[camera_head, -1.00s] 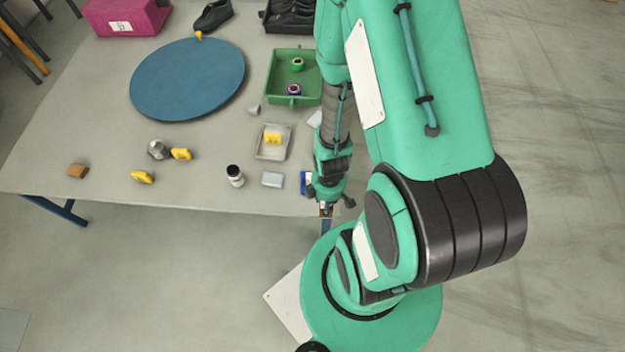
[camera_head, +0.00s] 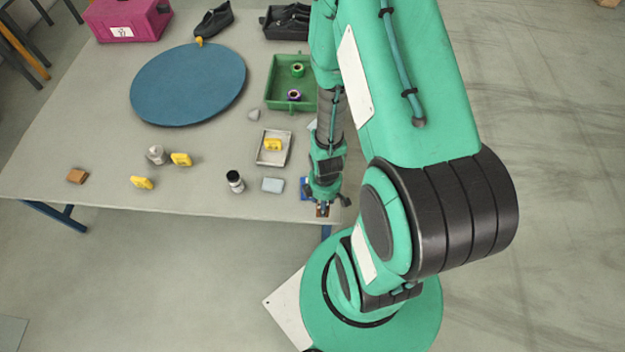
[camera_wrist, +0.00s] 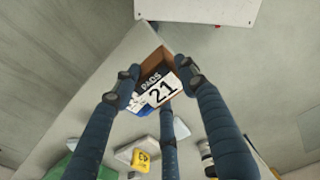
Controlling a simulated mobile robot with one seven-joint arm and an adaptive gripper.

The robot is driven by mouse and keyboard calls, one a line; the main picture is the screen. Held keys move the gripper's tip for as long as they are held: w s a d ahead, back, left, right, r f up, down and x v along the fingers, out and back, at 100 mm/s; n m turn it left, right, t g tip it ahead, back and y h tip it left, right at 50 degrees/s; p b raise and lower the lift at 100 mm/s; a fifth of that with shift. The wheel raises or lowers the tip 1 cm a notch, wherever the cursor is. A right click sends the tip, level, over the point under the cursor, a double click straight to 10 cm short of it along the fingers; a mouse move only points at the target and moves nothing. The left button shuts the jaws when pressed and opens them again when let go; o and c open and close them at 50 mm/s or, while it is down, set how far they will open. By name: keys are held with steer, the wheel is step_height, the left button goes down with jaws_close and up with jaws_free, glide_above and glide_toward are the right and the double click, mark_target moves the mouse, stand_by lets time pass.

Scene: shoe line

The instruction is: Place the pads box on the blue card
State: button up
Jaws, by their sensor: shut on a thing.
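The pads box (camera_wrist: 156,80) is a small brown box with a "PADS" face and a white "21" label. My gripper (camera_wrist: 158,84) is shut on it, with fingers on both sides. In the head view my gripper (camera_head: 325,205) is at the table's front right corner, and the box (camera_head: 322,211) shows as a small brown patch beneath it. The blue card (camera_head: 305,187) lies on the table just left of my gripper, partly hidden by it. A blue patch (camera_wrist: 142,107) beside the box in the wrist view looks like the card. I cannot tell whether the box touches it.
A grey-blue block (camera_head: 272,185) and a dark bottle (camera_head: 235,181) stand left of the card. A tray (camera_head: 262,156) with a yellow item and a green bin (camera_head: 272,102) lie behind. The table's front edge (camera_head: 200,212) is close to my gripper.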

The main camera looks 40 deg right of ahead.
steer(key=w+d+f+b, duration=0.1)
steer(key=w+d, duration=0.4)
steer(key=w, duration=0.6)
steer(key=shift+w+b, duration=0.35)
steer(key=shift+b, duration=0.2)
steer(key=shift+f, duration=0.1)
steer(key=shift+f+b, duration=0.65)
steer(key=shift+f, duration=1.15)
steer(key=o, duration=1.2)
steer(key=shift+f, duration=0.1)
step_height(320, 180, up, 12)
steer(key=p, duration=0.3)
